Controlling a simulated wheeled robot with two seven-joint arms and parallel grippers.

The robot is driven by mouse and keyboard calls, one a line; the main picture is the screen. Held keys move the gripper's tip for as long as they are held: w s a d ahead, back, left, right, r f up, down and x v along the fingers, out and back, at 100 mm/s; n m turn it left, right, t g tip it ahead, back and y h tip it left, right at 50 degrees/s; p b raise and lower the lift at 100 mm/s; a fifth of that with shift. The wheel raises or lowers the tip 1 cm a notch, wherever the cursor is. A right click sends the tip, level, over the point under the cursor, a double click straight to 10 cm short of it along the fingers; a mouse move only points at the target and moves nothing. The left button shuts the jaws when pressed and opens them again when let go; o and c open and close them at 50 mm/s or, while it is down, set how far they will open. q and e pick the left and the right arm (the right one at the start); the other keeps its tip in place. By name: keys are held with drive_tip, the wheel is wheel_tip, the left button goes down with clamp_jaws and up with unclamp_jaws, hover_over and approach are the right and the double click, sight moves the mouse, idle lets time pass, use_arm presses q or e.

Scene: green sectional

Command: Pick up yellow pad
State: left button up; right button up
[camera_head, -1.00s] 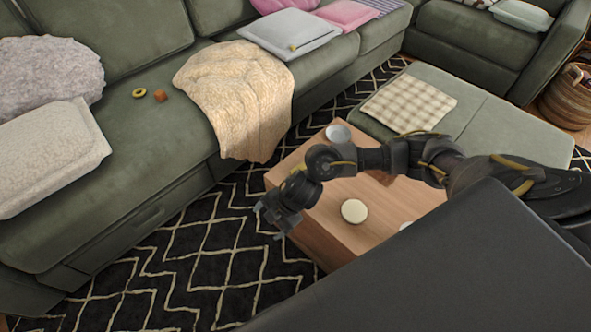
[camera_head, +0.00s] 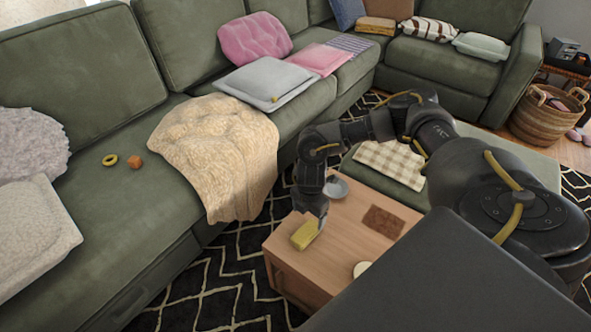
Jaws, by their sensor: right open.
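The yellow pad (camera_head: 304,236) is a small yellow block near the left corner of the wooden coffee table (camera_head: 345,215). My right gripper (camera_head: 318,222) is open and points down at the pad's upper right end, very close to it. I cannot tell whether its fingers touch the pad or straddle it. The fingertips are small and partly hidden against the pad. My left gripper is not in view.
On the table are a grey bowl (camera_head: 336,188) behind my right arm, a brown mat (camera_head: 383,222) and a pale round item (camera_head: 362,268). The green sofa (camera_head: 130,200) with a beige blanket (camera_head: 215,150) stands at left. An ottoman (camera_head: 360,162) with a checked cloth (camera_head: 391,163) is behind.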

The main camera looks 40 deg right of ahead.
drive_tip(key=b, duration=0.1)
hover_over(306, 232)
wheel_tip(306, 232, down, 5)
drive_tip(key=shift+w+f, duration=0.1)
drive_tip(key=shift+d+f, duration=0.1)
drive_tip(key=shift+f, duration=0.05)
wheel_tip(306, 232, down, 5)
drive_tip(key=shift+r+b, duration=0.1)
drive_tip(key=shift+b, duration=0.7)
drive_tip(key=shift+f, duration=0.25)
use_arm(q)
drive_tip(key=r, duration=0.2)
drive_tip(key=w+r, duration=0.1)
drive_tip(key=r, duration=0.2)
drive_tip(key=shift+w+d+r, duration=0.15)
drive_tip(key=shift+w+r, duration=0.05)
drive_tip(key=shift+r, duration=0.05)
